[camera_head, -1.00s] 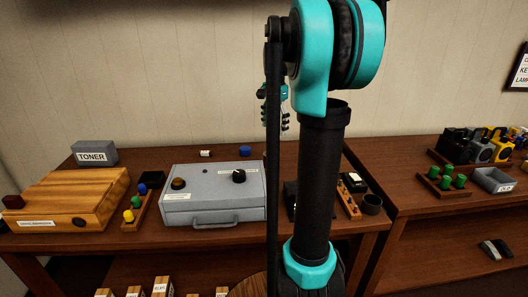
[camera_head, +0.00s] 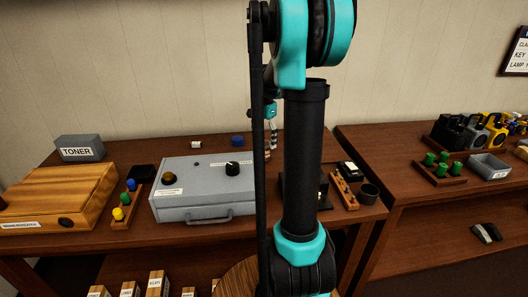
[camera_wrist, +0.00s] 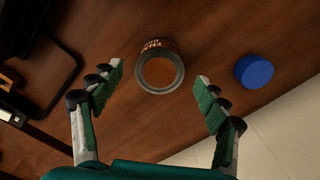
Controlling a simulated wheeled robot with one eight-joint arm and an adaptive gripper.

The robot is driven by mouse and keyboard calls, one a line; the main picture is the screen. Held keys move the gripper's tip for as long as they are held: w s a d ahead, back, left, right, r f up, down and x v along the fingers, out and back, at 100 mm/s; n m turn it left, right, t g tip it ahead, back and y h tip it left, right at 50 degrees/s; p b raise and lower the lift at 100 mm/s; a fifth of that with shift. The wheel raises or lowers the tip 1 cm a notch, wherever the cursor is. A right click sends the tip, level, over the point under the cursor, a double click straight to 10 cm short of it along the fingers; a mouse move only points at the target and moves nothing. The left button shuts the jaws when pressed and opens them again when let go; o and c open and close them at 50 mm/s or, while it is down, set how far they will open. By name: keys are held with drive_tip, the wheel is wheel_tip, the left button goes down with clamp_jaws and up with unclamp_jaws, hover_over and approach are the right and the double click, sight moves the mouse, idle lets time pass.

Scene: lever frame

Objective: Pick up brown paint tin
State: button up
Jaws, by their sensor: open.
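The brown paint tin (camera_wrist: 160,72) shows in the wrist view from above, with a round grey rim, a brown-orange top and lettering on its side. It stands on the dark wood table (camera_wrist: 200,30). My gripper (camera_wrist: 160,80) is open, one finger on each side of the tin, with clear gaps to it. Neither finger appears to touch it. In the head view my gripper (camera_head: 272,130) points down over the back of the table, partly behind my arm. The tin is mostly hidden there.
A blue round object (camera_wrist: 253,71) lies close to the right finger; it also shows in the head view (camera_head: 237,141). A black-framed item (camera_wrist: 45,75) lies left. A grey box with knobs (camera_head: 205,185) and a toner box (camera_head: 79,148) stand left.

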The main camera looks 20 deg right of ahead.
sight(264, 150)
drive_tip(key=shift+s+f, duration=0.1)
drive_tip(key=shift+f, duration=2.7)
drive_tip(key=c, duration=1.4)
